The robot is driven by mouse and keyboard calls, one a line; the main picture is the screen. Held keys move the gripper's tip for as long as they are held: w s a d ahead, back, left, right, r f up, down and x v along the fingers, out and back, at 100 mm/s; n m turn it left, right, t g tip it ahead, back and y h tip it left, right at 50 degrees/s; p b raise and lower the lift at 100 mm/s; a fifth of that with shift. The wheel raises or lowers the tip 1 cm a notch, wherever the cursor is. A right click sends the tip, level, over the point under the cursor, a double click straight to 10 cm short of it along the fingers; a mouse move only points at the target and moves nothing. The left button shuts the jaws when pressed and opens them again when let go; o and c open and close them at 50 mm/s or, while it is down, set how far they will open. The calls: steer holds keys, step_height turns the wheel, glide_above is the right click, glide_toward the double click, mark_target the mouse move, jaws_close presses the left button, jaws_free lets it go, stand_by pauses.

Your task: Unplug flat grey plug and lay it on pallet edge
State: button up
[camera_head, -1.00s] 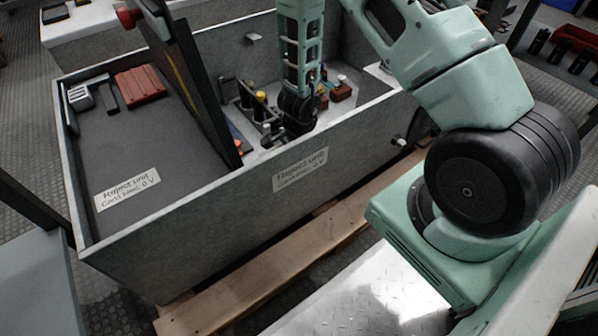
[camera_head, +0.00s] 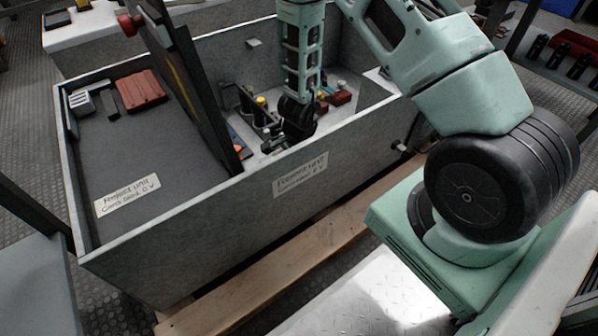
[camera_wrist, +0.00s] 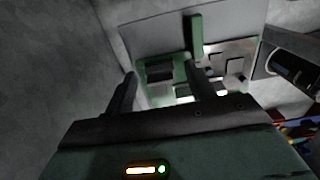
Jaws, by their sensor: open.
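My gripper (camera_head: 284,138) reaches down into the grey walled unit in the head view. In the wrist view its two dark fingers stand apart with nothing held between them (camera_wrist: 161,74). Beyond the fingertips is a green circuit board (camera_wrist: 152,92) with a dark block (camera_wrist: 159,72) on it, beside a pale plate with grey parts (camera_wrist: 228,62). I cannot tell which part is the flat grey plug, and I cannot tell whether the fingers touch anything. The wooden pallet edge (camera_head: 275,272) runs below the unit's near wall in the head view.
The unit's near wall (camera_head: 235,222) stands beside my gripper. A dark upright panel (camera_head: 190,85) leans on its left. Left of that lies a dark deck with a red block (camera_head: 140,91). A red part (camera_head: 340,97) and yellow-capped posts stand inside. The visible pallet board is bare.

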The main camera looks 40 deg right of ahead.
jaws_close()
steer(key=shift+r, duration=0.1)
steer(key=shift+r+p, duration=2.95)
steer(key=shift+p, duration=0.15)
